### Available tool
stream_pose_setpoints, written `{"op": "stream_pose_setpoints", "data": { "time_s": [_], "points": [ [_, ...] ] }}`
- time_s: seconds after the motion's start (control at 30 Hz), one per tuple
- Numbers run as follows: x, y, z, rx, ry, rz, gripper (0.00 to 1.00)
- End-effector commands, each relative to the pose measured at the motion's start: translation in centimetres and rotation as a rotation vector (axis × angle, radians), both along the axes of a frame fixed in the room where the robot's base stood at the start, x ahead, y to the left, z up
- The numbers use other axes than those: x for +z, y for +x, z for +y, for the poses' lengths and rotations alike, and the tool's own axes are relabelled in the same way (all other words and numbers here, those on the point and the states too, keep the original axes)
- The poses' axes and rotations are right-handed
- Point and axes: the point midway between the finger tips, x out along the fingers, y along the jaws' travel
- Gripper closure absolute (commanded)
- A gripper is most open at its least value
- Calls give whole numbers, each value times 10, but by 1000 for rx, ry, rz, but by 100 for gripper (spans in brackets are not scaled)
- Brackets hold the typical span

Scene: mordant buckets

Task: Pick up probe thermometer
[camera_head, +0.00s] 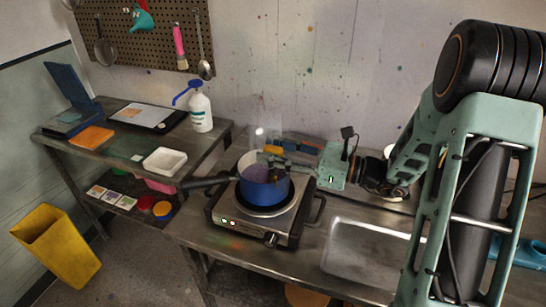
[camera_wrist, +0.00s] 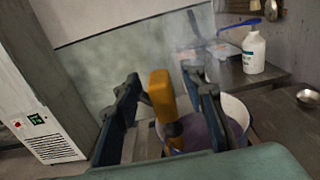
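The probe thermometer shows in the wrist view as a yellow-orange handle (camera_wrist: 162,95) with a narrower stem running down to the pot. In the head view its orange top (camera_head: 272,150) shows just behind my gripper (camera_head: 268,160). My gripper in the wrist view (camera_wrist: 163,85) is open, with one finger on each side of the yellow handle. Gaps show between the handle and both fingers. The blue pot (camera_head: 264,187) stands on the hot plate (camera_head: 230,213) below my gripper; its pale rim (camera_wrist: 240,108) shows in the wrist view. The probe's lower end is hidden.
A white pump bottle (camera_head: 201,110) and a white tray (camera_head: 165,161) stand on the left bench. The pot's black handle (camera_head: 207,180) sticks out left. A sink (camera_head: 365,250) lies right of the hot plate. Faint steam rises above the pot.

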Motion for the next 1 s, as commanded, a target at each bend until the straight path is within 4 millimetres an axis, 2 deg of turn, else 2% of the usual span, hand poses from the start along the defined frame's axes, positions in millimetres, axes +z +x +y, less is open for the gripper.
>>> {"op": "stream_pose_setpoints", "data": {
  "time_s": [0.23, 0.5, 0.6, 1.0],
  "points": [
    [0, 1, 2, -1, 0, 0, 62],
    [0, 1, 2, -1, 0, 0, 92],
    [0, 1, 2, -1, 0, 0, 100],
    [4, 1, 1, -1, 0, -1, 100]
  ]
}}
